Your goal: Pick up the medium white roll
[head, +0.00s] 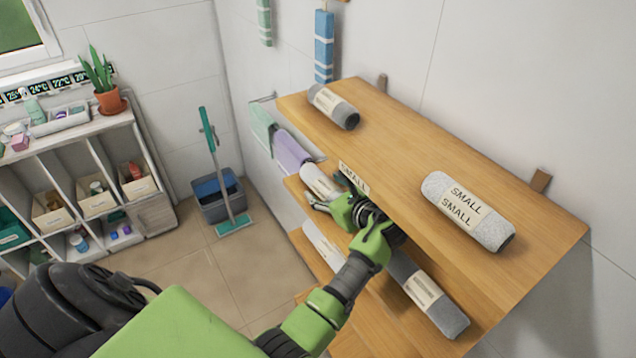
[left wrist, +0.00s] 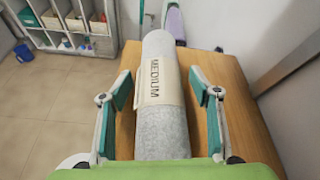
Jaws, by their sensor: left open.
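The medium white roll (left wrist: 163,125) lies lengthwise on a wooden shelf in the left wrist view, with a cream band reading MEDIUM. It is pale grey-white. My left gripper (left wrist: 160,88) is open, with one finger on each side of the roll and a visible gap to both. In the head view the left gripper (head: 328,196) reaches in at the shelf below the top board, and the white roll (head: 316,178) shows just beyond it, partly hidden by the gripper and the board. My right gripper is not in view.
The top board (head: 400,150) overhangs the gripper closely. It carries a small white roll (head: 468,212) and a two-tone grey roll (head: 333,107). A dark grey roll (head: 428,292) lies beside my forearm. Another white roll (head: 325,245) lies lower. A bucket (head: 217,198) stands on the floor.

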